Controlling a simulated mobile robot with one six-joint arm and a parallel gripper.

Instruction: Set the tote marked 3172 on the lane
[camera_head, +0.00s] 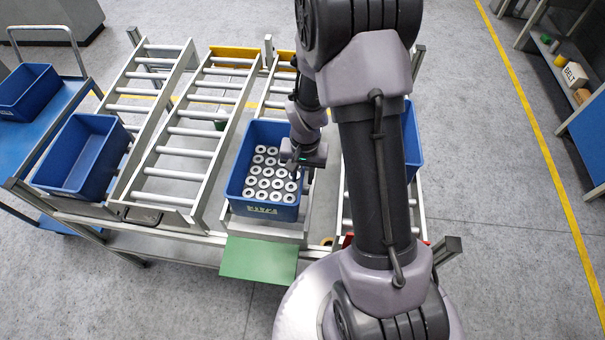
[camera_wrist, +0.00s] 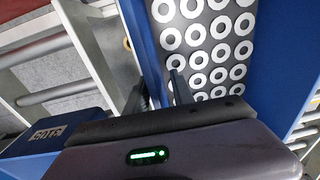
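A blue tote (camera_head: 234,187) full of pale metal rings stands at the front end of a roller lane. The label on its front (camera_head: 262,209) is too small to read. My gripper (camera_head: 301,165) is at the tote's right wall. In the wrist view my gripper (camera_wrist: 158,88) has one finger on each side of the blue wall (camera_wrist: 140,32), with the rings (camera_wrist: 208,45) to the right. Whether the fingers press on the wall cannot be told. Another blue tote (camera_head: 411,150) is mostly hidden behind my arm. A blue tote with a partly seen label (camera_wrist: 50,133) shows at lower left in the wrist view.
Empty roller lanes (camera_head: 178,151) lie left of the ring-filled tote. An empty blue tote (camera_head: 82,160) stands at the rack's left end. A blue cart (camera_head: 52,118) carries another tote (camera_head: 30,91). A green plate (camera_head: 258,259) juts from the front. A shelf stands far right.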

